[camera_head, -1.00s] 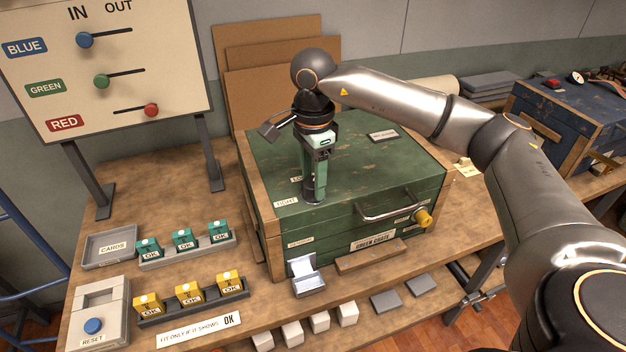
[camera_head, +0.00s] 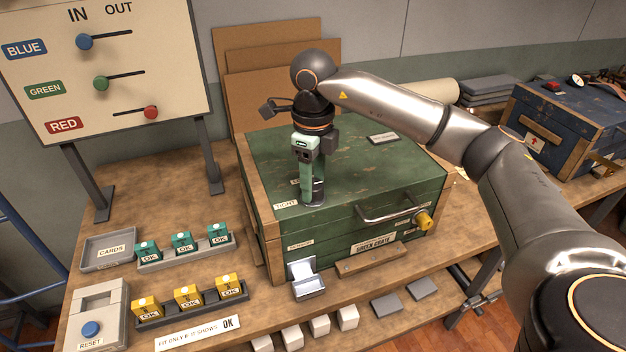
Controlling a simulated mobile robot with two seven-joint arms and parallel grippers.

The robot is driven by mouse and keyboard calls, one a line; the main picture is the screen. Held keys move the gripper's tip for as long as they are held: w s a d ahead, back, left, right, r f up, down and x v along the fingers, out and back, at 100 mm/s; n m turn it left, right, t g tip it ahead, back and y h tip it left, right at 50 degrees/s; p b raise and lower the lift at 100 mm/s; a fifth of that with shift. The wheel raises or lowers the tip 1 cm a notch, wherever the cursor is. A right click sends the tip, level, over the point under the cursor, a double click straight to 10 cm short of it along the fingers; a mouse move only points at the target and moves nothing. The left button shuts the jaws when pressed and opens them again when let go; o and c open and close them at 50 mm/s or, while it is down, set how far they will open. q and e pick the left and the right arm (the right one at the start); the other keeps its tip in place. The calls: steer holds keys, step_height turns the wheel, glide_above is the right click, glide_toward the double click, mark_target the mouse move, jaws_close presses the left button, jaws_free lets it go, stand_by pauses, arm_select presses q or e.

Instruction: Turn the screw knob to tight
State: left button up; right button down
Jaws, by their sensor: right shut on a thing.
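The green crate (camera_head: 370,165) stands on the wooden bench, with a "TIGHT" label (camera_head: 285,205) on its lid near the front left corner. My right gripper (camera_head: 312,190) points straight down over the lid beside this label. It is shut on the screw knob, which is mostly hidden between and under the fingers. A second label left of the fingers is partly covered. A yellow knob (camera_head: 424,220) sticks out of the crate's front at the right. My left gripper is not in view.
A metal handle (camera_head: 390,212) juts from the crate's front. A blue crate (camera_head: 580,125) is at the right.

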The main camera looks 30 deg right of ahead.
steer(key=m, duration=0.4)
steer(key=shift+m, duration=0.4)
steer(key=m, duration=0.5)
steer(key=shift+r+p, duration=0.1)
steer(key=shift+p, duration=0.25)
steer(key=m, duration=0.5)
steer(key=shift+p, duration=0.3)
steer(key=m, duration=0.4)
steer(key=shift+m+p, duration=0.3)
steer(key=shift+p, duration=0.1)
steer(key=m+p, duration=0.1)
steer(key=m, duration=1.2)
steer(key=shift+p, duration=0.3)
steer(key=shift+c, duration=1.5)
jaws_free()
